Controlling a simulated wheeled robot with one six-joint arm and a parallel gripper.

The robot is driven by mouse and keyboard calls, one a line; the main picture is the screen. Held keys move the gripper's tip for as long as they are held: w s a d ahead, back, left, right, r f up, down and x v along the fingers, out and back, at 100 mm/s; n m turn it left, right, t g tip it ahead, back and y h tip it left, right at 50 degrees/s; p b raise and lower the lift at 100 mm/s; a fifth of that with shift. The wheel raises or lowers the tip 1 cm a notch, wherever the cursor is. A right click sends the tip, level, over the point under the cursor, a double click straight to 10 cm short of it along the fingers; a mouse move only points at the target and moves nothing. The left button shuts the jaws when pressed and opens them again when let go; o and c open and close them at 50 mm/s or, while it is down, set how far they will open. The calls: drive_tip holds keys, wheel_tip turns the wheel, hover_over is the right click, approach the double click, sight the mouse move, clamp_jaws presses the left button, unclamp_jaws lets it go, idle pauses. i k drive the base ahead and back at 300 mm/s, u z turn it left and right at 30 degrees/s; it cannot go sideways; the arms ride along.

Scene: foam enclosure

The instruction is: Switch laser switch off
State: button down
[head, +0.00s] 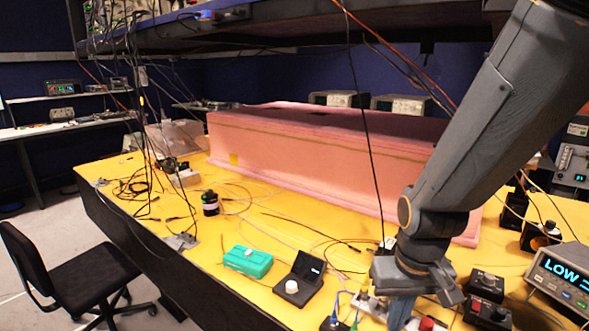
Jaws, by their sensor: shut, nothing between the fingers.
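My gripper (401,312) is at the lower right of the head view, pointing down over the front part of the yellow table, with its fingers shut and empty. No label marks the laser switch, so I cannot tell which device it is. A small light-coloured box (371,304) sits just left of the fingers, partly hidden. A red button (427,323) shows just right of the fingers at the bottom edge. Two black control boxes (487,283) (487,312) stand further right. I cannot tell whether the fingertips touch anything.
A long pink foam enclosure (300,165) fills the back of the yellow table (215,235). A teal box (248,261) and a black device with a white knob (298,282) lie left of my gripper. A meter reading "LOW" (562,275) stands right. Cables hang from the shelf above.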

sight(476, 307)
drive_tip(key=z, duration=1.95)
drive_tip(key=k, duration=1.65)
drive_tip(key=u, duration=0.15)
drive_tip(key=i, duration=1)
drive_tip(key=u, duration=0.05)
